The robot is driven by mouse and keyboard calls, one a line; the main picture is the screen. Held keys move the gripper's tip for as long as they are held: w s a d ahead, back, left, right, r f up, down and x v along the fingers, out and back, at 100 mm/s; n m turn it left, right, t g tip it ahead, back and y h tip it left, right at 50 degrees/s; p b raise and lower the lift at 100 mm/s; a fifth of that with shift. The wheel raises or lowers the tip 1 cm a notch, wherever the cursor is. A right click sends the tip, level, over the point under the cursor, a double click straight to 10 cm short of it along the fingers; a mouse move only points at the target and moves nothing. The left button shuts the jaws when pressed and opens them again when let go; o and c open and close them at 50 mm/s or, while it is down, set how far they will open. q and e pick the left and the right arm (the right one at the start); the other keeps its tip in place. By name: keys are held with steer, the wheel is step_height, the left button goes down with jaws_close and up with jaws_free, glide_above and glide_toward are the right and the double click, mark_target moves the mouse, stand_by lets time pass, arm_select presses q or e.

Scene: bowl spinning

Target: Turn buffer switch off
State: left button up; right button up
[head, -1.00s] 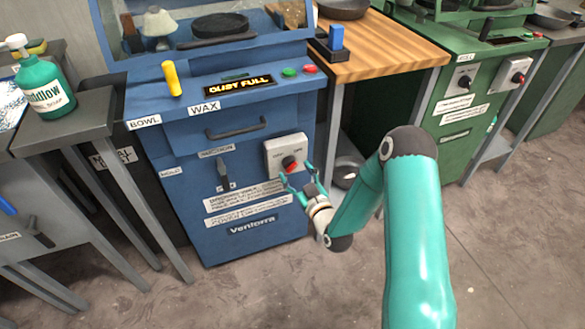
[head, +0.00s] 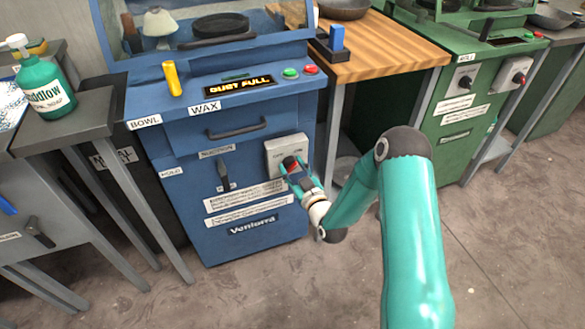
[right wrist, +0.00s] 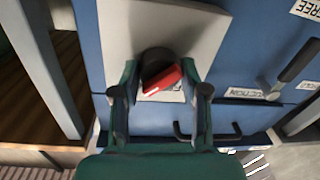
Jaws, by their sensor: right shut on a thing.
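A light grey switch box with a red rotary knob is on the front of the blue machine. The box (head: 272,153) shows in the head view, with the knob (head: 290,163) partly behind my fingers. My right gripper (head: 297,175) is at the knob. In the right wrist view the red knob (right wrist: 165,82) on its dark round base lies between the two fingers of my right gripper (right wrist: 163,92), which is shut on it. The box plate (right wrist: 150,30) shows behind it. The lettering is too small to read the knob's setting surely. My left gripper is out of view.
The blue machine (head: 235,150) has a drawer handle (head: 236,130) and a dark suction lever (head: 223,174). A green machine (head: 480,60) at right has more switch boxes, one with a red knob (head: 518,77). A wooden table (head: 390,52) stands between them.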

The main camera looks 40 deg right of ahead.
steer(key=shift+f+n+b, duration=0.15)
steer(key=shift+n+b, duration=0.55)
steer(key=shift+b, duration=0.25)
steer(key=n+b, duration=0.3)
steer(key=b, duration=0.1)
steer(key=n+b, duration=0.4)
steer(key=n+g+b, duration=0.1)
steer(key=n+b, duration=0.2)
steer(key=b, duration=0.1)
steer(key=shift+a+n+b, duration=0.25)
steer(key=shift+n+b, duration=0.1)
steer(key=shift+n, duration=0.05)
steer(key=shift+n+h+b, duration=0.4)
steer(key=shift+n+b, duration=0.5)
steer(key=shift+n, duration=0.3)
steer(key=shift+a+n+b, duration=0.1)
steer(key=shift+n+b, duration=0.55)
steer(key=shift+n, duration=0.55)
